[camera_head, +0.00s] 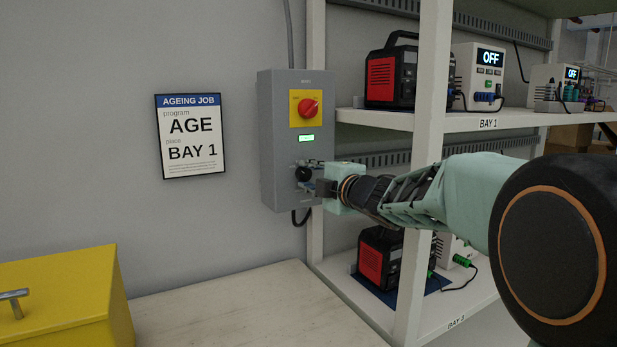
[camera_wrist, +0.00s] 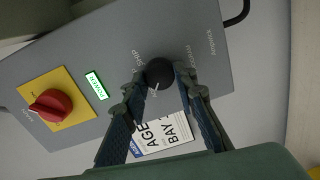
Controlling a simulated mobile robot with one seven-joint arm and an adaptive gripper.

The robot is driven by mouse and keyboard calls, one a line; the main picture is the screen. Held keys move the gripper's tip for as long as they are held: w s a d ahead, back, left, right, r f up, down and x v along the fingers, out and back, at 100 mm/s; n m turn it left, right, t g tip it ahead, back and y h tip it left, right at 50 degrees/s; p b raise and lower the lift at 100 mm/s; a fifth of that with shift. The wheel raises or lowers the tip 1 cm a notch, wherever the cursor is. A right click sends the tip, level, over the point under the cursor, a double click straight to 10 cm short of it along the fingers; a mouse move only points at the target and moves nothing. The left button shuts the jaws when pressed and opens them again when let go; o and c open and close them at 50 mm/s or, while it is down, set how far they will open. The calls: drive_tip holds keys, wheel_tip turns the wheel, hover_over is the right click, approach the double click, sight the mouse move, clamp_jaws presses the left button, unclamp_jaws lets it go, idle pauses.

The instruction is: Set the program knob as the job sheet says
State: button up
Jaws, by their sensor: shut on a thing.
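The job sheet (camera_head: 190,136) on the wall at the left reads "AGEING JOB", program AGE, place BAY 1; part of it shows in the wrist view (camera_wrist: 166,137). The program knob (camera_head: 303,174) is a small round black knob low on the grey control box (camera_head: 283,140). In the wrist view the knob (camera_wrist: 160,72) has a white mark towards the lower left of the picture. My gripper (camera_head: 312,187) is shut on the knob, one finger on each side, as the wrist view (camera_wrist: 162,84) shows. The fingers hide part of the dial.
A red rotary switch (camera_head: 309,108) on a yellow plate and a green lit display (camera_head: 307,138) reading "POWER" sit above the knob. Shelves (camera_head: 400,124) with devices stand at the right. A yellow box (camera_head: 60,290) is at lower left, beside a bare bench top (camera_head: 230,310).

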drive_tip(key=o, duration=1.2)
drive_tip(key=shift+c, duration=0.2)
drive_tip(key=shift+s+d, duration=0.1)
drive_tip(key=v, duration=1.1)
drive_tip(key=shift+s+d, duration=0.2)
drive_tip(key=shift+s, duration=0.15)
drive_tip(key=shift+a, duration=0.1)
